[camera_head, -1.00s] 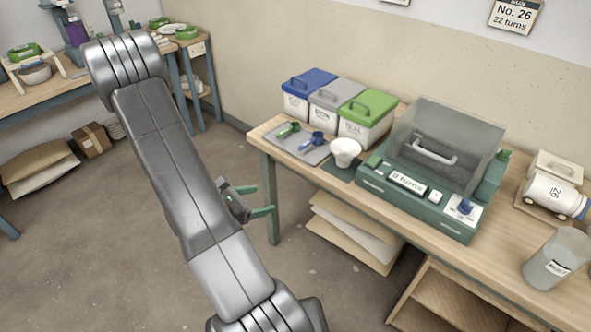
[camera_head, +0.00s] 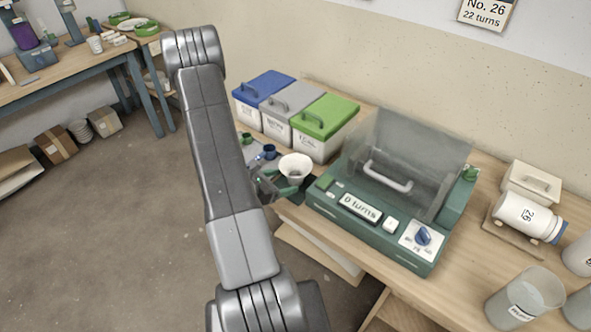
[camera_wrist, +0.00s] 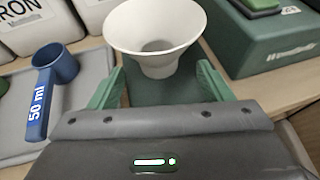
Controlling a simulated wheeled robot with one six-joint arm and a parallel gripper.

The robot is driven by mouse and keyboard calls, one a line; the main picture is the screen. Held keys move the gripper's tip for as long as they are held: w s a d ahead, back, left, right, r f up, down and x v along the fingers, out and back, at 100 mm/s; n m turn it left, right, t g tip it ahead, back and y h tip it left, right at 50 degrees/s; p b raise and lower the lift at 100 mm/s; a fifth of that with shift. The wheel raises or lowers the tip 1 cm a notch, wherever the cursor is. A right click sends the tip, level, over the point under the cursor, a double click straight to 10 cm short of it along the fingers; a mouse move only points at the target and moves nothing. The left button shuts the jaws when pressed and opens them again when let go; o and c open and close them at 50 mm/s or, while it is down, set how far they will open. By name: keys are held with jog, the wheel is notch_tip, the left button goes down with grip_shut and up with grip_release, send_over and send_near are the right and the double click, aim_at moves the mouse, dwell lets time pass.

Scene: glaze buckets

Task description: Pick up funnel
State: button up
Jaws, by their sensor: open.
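The white funnel (camera_head: 296,168) stands upright on a dark green mat (camera_head: 292,193) near the table's edge, left of the green machine. In the wrist view the funnel (camera_wrist: 155,35) is straight ahead, its wide mouth up. My gripper (camera_head: 278,183) is low beside the funnel. Its green fingers (camera_wrist: 160,85) are open, one to each side of the funnel's lower part in the wrist view. I cannot tell whether either finger touches it.
A green machine (camera_head: 380,215) with a clear lid stands close to the right. Lidded bins (camera_head: 318,147) stand behind. A blue 50 ml scoop (camera_wrist: 48,85) lies on a grey tray (camera_wrist: 90,72) to the left. A labelled jar (camera_head: 528,215) and a clear beaker (camera_head: 520,300) are farther right.

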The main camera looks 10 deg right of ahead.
aim_at(289, 180)
jog(key=shift+p+x, duration=0.4)
jog(key=shift+x, duration=1.5)
jog(key=shift+a, duration=0.1)
jog(key=c, duration=1.1)
